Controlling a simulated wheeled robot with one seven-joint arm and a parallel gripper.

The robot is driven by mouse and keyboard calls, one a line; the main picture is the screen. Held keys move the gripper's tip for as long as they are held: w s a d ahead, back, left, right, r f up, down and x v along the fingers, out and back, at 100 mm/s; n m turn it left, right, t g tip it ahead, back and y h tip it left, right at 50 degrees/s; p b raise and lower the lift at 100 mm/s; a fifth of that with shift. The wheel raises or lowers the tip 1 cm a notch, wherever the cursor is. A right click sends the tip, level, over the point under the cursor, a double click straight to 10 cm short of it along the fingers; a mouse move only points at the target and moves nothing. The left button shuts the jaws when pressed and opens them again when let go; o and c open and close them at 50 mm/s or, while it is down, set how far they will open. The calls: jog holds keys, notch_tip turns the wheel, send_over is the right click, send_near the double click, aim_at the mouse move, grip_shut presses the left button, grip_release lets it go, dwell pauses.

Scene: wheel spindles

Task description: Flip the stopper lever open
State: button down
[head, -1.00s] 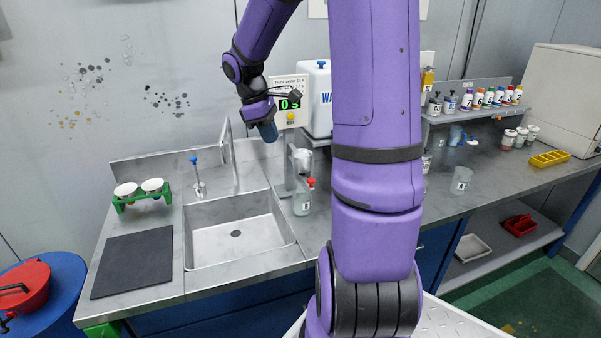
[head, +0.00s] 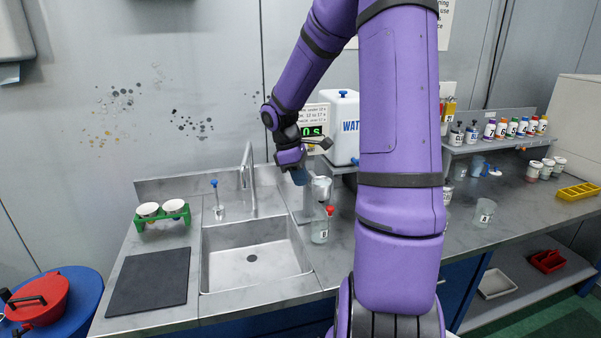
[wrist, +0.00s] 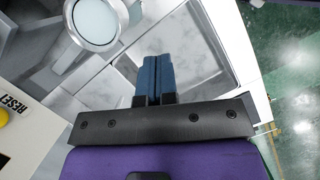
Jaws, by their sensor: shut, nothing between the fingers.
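A metal cup or funnel (head: 321,187) is held on a stand to the right of the sink. A small red piece (head: 330,210) shows just below it, above a clear labelled container (head: 320,232); it may be the stopper lever, but it is too small to be sure. My gripper (head: 300,177), with blue fingers, is shut and empty, just left of the cup's rim and pointing down. In the wrist view my shut fingers (wrist: 155,75) are over the sink area, with the round cup (wrist: 97,20) at the upper left. No lever is clear there.
The sink (head: 252,256) and its tap (head: 247,170) lie left of the stand. A timer panel (head: 311,130) and white water tank (head: 343,130) stand behind. A green holder with white cups (head: 162,215) is at the left. My arm hides part of the counter.

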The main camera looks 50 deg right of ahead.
aim_at(327, 214)
jog(key=s+d+f, duration=0.3)
jog(key=s+f, duration=0.1)
jog(key=f, duration=0.2)
jog(key=shift+s+f, duration=0.25)
jog(key=shift+s, duration=0.1)
jog(key=shift+s, duration=0.1)
jog(key=shift+s+d+n, duration=0.15)
jog(key=shift+d+n, duration=0.1)
jog(key=shift+n, duration=0.05)
